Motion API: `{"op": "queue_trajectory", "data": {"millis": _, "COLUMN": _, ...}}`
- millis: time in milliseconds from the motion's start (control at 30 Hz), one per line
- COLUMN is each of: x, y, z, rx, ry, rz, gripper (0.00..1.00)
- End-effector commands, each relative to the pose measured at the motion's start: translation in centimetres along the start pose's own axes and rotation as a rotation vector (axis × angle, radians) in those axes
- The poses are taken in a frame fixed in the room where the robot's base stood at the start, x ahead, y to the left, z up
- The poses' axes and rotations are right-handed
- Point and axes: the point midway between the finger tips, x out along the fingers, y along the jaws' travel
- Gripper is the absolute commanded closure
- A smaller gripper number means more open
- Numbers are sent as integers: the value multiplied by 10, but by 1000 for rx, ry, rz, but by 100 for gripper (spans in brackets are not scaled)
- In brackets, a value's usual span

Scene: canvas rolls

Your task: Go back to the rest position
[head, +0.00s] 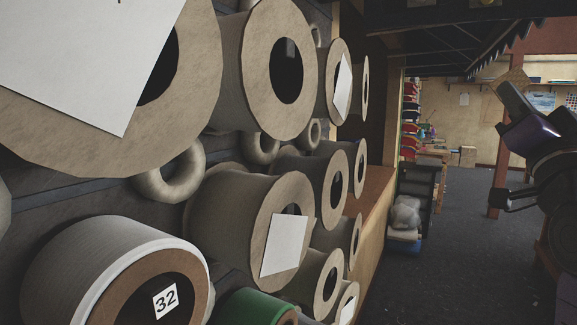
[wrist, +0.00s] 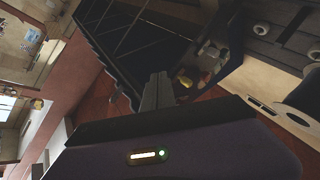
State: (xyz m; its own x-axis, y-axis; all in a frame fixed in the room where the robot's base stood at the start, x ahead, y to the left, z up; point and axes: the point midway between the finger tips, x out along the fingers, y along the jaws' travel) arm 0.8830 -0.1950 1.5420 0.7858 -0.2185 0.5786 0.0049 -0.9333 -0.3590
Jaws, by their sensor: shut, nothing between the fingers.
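My gripper (wrist: 158,82) shows in the wrist view as grey fingers closed together, with nothing between them. It is in open air, and I see it touching nothing. My dark, purple-tinted arm is at the right edge of the head view, apart from the canvas rolls on the left. The rolls (head: 222,75) are large beige tubes with hollow ends, stacked in rows. One roll (head: 95,262) at the lower left has a brown end and a tag reading 32. A green roll (head: 247,308) lies beside it.
White sheets (head: 284,245) hang on some roll ends. A dark shelf cart (head: 418,190) with a pale bundle (head: 405,214) stands beyond the rolls. Open grey floor (head: 455,240) lies between the rolls and my arm. A reddish post (head: 500,175) stands behind the arm.

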Motion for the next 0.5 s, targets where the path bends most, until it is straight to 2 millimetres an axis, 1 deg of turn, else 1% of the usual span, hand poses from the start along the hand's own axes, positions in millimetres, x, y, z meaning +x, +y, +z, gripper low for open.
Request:
{"op": "queue_trajectory", "data": {"millis": 33, "x": -17, "y": 6, "z": 22, "rx": -16, "ry": -11, "rz": 3, "gripper": 100}}
{"op": "queue_trajectory", "data": {"millis": 167, "x": -59, "y": 15, "z": 64, "rx": -67, "ry": -22, "rz": 4, "gripper": 100}}
{"op": "queue_trajectory", "data": {"millis": 200, "x": -72, "y": 17, "z": 76, "rx": -83, "ry": -27, "rz": 4, "gripper": 100}}
{"op": "queue_trajectory", "data": {"millis": 267, "x": -93, "y": 20, "z": 92, "rx": -106, "ry": -35, "rz": 5, "gripper": 100}}
{"op": "queue_trajectory", "data": {"millis": 300, "x": -108, "y": 21, "z": 104, "rx": -121, "ry": -42, "rz": 5, "gripper": 100}}
{"op": "queue_trajectory", "data": {"millis": 367, "x": -130, "y": 23, "z": 118, "rx": -143, "ry": -52, "rz": 6, "gripper": 100}}
{"op": "queue_trajectory", "data": {"millis": 400, "x": -145, "y": 24, "z": 128, "rx": -157, "ry": -61, "rz": 6, "gripper": 100}}
{"op": "queue_trajectory", "data": {"millis": 467, "x": -168, "y": 24, "z": 141, "rx": -178, "ry": -75, "rz": 5, "gripper": 100}}
{"op": "queue_trajectory", "data": {"millis": 500, "x": -184, "y": 25, "z": 149, "rx": -191, "ry": -85, "rz": 6, "gripper": 100}}
